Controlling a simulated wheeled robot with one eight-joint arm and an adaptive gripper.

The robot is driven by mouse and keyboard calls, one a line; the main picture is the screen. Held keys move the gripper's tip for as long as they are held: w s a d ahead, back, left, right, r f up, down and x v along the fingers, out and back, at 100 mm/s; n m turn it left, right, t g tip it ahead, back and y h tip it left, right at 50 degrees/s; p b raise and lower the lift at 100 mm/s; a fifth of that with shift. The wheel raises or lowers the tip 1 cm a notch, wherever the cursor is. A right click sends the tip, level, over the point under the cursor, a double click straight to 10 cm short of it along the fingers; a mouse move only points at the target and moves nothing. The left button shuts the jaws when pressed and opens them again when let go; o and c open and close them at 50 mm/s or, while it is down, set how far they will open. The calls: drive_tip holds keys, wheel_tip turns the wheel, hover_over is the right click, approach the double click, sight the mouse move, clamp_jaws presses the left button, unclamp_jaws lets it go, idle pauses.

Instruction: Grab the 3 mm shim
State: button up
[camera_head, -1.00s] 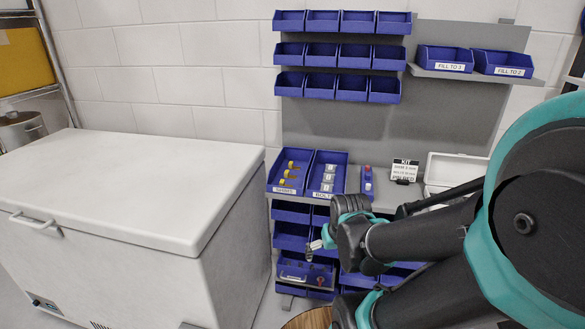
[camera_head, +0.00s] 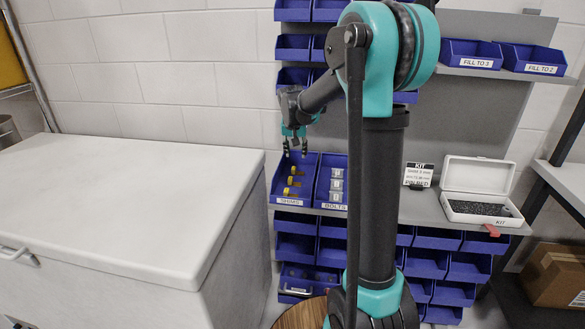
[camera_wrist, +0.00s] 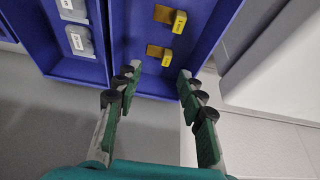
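The blue SHIMS bin (camera_head: 309,172) stands on the shelf and holds several yellow-tagged shims (camera_head: 292,181) in a row. In the wrist view two brass-coloured shims with yellow tags show in the bin, a farther one (camera_wrist: 163,14) and a nearer one (camera_wrist: 154,51). The tag print is too small to read, so I cannot tell which is 3 mm. My gripper (camera_head: 295,153) hangs above the back of the SHIMS bin. In the wrist view my gripper (camera_wrist: 158,87) is open and empty, its fingers apart near the bin's wall, short of the shims.
The BOLTS bin (camera_head: 346,160) with grey labelled pieces adjoins the SHIMS bin. A white chest freezer (camera_head: 150,190) stands left. An open white KIT box (camera_head: 511,219) and a KIT card (camera_head: 418,175) are on the shelf at right. Rows of blue bins hang above and below.

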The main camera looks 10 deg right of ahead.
drive_tip(key=w, duration=0.3)
hover_over(294, 168)
drive_tip(key=s, duration=0.2)
drive_tip(key=f, duration=0.5)
drive_tip(key=shift+s+a+f, duration=0.15)
drive_tip(key=shift+a+f, duration=0.05)
drive_tip(key=shift+a, duration=0.1)
drive_tip(key=shift+x, duration=2.95)
drive_tip(key=shift+s+a, duration=0.1)
drive_tip(key=shift+a, duration=0.05)
clamp_jaws()
